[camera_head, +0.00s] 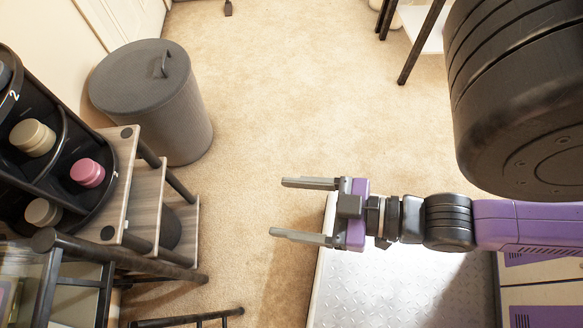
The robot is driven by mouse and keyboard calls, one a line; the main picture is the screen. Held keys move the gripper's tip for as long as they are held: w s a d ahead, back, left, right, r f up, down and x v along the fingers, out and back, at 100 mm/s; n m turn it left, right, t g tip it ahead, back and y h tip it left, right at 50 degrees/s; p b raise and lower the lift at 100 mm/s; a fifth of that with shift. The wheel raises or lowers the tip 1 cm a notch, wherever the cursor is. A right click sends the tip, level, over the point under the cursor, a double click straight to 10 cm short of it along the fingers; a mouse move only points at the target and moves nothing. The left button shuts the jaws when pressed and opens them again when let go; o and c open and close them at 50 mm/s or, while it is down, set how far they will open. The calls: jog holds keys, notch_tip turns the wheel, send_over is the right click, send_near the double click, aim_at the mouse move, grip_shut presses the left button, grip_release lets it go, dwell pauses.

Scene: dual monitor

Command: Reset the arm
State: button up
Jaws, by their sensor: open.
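My gripper (306,211) is in the lower middle of the head view, with its two grey fingers spread apart and pointing left. Nothing is between the fingers. My purple and black arm reaches in from the right edge, over my own metal base plate. The fingertips are over the bare carpet, touching nothing.
A grey lidded bin (190,125) stands on the carpet at upper left. A wooden shelf (147,190) and a black rack with pink (88,173) and beige (33,138) round items stand at left. Black table legs (421,45) are at top right. The carpet (290,90) between is clear.

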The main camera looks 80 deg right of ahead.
notch_tip(320, 180, up, 25)
jog(key=p, duration=2.5)
